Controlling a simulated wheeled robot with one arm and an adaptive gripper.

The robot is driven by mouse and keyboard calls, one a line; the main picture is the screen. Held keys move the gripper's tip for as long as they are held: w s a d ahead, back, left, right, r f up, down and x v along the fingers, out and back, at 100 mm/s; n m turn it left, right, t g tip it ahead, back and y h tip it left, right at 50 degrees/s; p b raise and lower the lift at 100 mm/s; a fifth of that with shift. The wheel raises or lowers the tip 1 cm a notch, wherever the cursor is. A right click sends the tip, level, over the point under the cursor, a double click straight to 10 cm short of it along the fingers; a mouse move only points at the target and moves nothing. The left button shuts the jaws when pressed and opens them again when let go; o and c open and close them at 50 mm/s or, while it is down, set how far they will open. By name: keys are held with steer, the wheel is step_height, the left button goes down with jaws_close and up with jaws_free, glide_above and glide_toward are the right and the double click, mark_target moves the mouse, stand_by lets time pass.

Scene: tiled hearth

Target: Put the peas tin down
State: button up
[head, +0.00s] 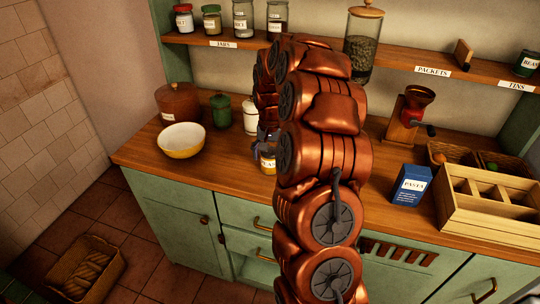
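A small tin with a pale label (267,163) shows just left of my arm, low over the wooden counter. Its label is too small to read, so I cannot tell for sure that it is the peas tin. My gripper (266,144) is at the top of this tin, pointing down, and is mostly hidden behind my copper-coloured arm. I cannot tell whether its fingers are closed on the tin, or whether the tin touches the counter. A dark green tin (528,63) stands on the shelf by the shelf's TINS label (515,86).
The counter (215,184) holds a yellow bowl (181,140), a brown pot (177,102), a green canister (221,110) and a white canister (251,116). To the right are a blue pasta box (411,186), a coffee grinder (409,115) and a wooden crate (490,220). Jars line the shelf above.

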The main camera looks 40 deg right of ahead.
mark_target(270, 152)
steer(key=shift+r, duration=0.1)
step_height(270, 152, up, 10)
steer(key=shift+w+f+b, duration=0.1)
steer(key=shift+f+b, duration=0.05)
steer(key=shift+b, duration=0.85)
steer(key=shift+r, duration=1.25)
